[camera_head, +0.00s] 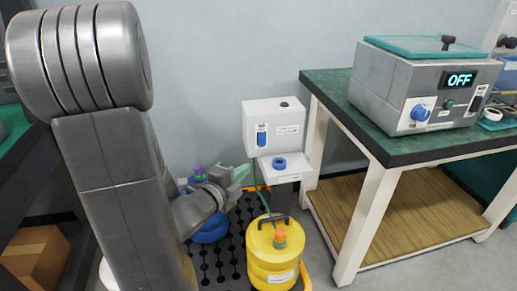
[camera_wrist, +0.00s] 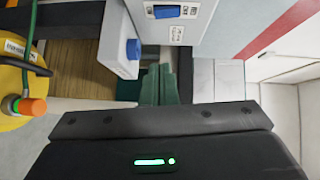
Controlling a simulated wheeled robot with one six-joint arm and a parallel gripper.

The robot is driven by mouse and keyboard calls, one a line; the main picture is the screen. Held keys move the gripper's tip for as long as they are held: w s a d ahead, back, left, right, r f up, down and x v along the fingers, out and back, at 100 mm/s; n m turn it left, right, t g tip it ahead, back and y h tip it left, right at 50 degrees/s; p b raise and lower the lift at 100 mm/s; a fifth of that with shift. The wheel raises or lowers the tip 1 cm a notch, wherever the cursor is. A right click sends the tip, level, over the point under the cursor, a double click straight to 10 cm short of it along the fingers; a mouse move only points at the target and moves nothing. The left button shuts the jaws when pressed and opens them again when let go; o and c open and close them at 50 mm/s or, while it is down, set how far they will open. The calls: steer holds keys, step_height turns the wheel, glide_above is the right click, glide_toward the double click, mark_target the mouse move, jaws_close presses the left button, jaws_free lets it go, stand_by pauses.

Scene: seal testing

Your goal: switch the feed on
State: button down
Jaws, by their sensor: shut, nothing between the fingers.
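A white wall box (camera_head: 285,125) stands on a dark post near the middle of the head view. It has a blue switch (camera_head: 262,136) on its front, which also shows in the wrist view (camera_wrist: 167,11). Below it a white ledge carries a blue round knob (camera_head: 280,163); this knob is close by on the left in the wrist view (camera_wrist: 132,48). The labels are too small to read. My gripper (camera_head: 241,173) is left of the ledge and below the switch, with its green fingers shut and empty (camera_wrist: 160,70). Contact with the ledge cannot be told.
A yellow canister (camera_head: 273,273) with an orange knob (camera_head: 280,238) and a green hose stands below the ledge. A green-topped bench (camera_head: 350,112) at right bears a grey unit (camera_head: 385,90) reading OFF. A cardboard box (camera_head: 33,258) lies at lower left.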

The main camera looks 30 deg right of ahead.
steer(key=b, duration=0.1)
glide_toward(265, 145)
steer(key=s+d, duration=0.1)
steer(key=d, duration=0.3)
steer(key=shift+w+d+b, duration=0.15)
steer(key=shift+w+d, duration=0.1)
steer(key=shift+w, duration=0.35)
steer(key=shift+w+d+b, duration=0.1)
steer(key=shift+w+d, duration=0.1)
steer(key=shift+w, duration=0.4)
steer(key=shift+w+d+b, duration=0.15)
steer(key=shift+w+d, duration=0.1)
steer(key=shift+w, duration=0.4)
steer(key=shift+w+d+f+b, duration=0.1)
steer(key=shift+w+f+b, duration=0.1)
steer(key=shift+b, duration=0.25)
steer(key=shift+r, duration=0.15)
steer(key=shift+s, duration=0.15)
